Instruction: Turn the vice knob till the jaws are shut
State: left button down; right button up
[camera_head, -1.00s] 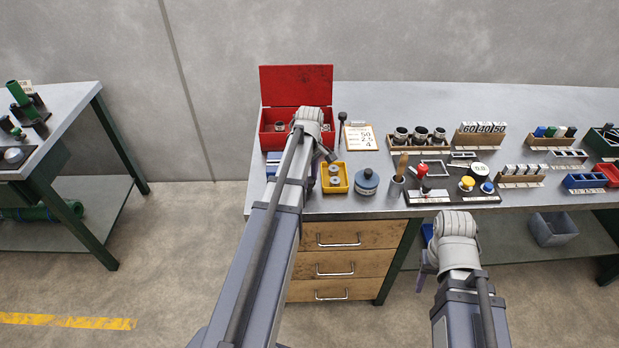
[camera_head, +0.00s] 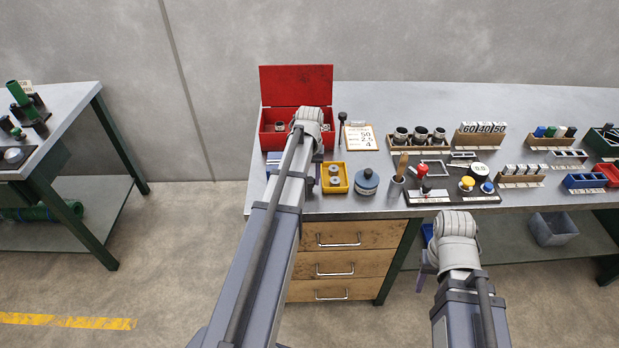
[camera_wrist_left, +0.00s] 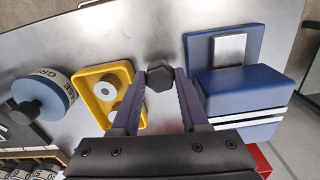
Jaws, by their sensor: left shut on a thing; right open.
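The blue vice (camera_wrist_left: 245,95) lies at the right of the left wrist view, with a bright metal plate between its blue parts. In the head view only a blue bit of it (camera_head: 273,160) shows beside my left arm. A dark faceted knob (camera_wrist_left: 160,76) sits between the fingertips of my left gripper (camera_wrist_left: 160,86), which is shut on it. In the head view this gripper (camera_head: 318,170) is mostly behind my arm, and the knob is hidden. My right gripper (camera_head: 422,281) is open and empty in front of the bench, partly hidden by its wrist.
A yellow tray (camera_wrist_left: 84,88) and a round blue-grey tin (camera_wrist_left: 62,92) stand close to the left gripper. An open red toolbox (camera_head: 296,84) is behind it. Holders and blocks fill the bench's right; bare bench (camera_head: 390,205) shows along the front edge.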

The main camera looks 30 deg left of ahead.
aim_at(310, 180)
pick_arm(q)
jog(key=m, duration=0.4)
jog(key=shift+m, duration=1.9)
jog(key=shift+c, duration=2.1)
grip_release()
notch_tip(310, 180, up, 8)
jog(key=p, duration=0.8)
jog(key=shift+f, duration=0.1)
